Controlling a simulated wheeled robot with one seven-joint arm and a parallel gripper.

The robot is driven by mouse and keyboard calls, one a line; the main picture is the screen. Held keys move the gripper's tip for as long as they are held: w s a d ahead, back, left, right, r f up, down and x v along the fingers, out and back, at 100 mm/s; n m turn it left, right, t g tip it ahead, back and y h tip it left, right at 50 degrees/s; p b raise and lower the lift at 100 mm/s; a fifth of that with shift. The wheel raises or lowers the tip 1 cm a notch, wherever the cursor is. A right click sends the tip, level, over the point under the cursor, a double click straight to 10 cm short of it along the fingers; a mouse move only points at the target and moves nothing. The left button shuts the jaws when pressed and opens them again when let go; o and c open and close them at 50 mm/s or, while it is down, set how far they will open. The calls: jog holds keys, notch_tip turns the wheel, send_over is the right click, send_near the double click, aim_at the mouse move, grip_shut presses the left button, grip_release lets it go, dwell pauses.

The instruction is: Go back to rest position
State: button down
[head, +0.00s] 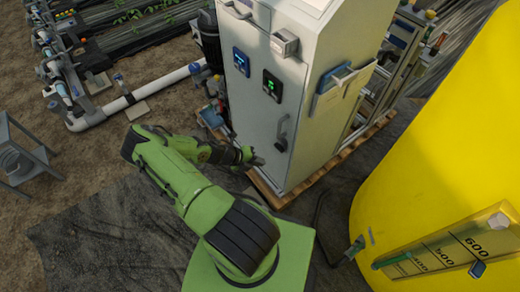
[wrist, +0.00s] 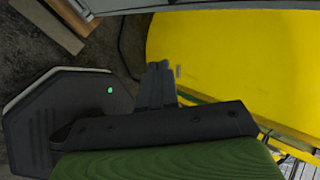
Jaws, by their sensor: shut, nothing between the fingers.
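My green arm reaches from the lower middle of the head view toward the grey cabinet (head: 265,110). My gripper (head: 258,161) is at the arm's end, close to the lower front of the cabinet, left of its dark door handle (head: 282,133). I cannot tell from the head view whether it touches the cabinet. In the wrist view my gripper's fingers (wrist: 158,82) are together with nothing between them. The yellow tank (wrist: 235,55) fills the upper right behind them.
The yellow tank (head: 440,130) with a level scale stands close on the right. The cabinet stands on a wooden pallet (head: 268,192). White pipes (head: 150,92) run at the upper left, and a grey metal stand (head: 22,160) is at the left edge. Dark ground cloth (head: 100,230) at lower left is clear.

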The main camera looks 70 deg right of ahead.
jog(key=shift+w+a+r, duration=0.45)
jog(key=shift+a+r, duration=0.15)
jog(key=shift+r, duration=0.1)
jog(key=shift+w+a+r, duration=0.4)
jog(key=shift+a+r, duration=0.15)
jog(key=shift+r, duration=0.1)
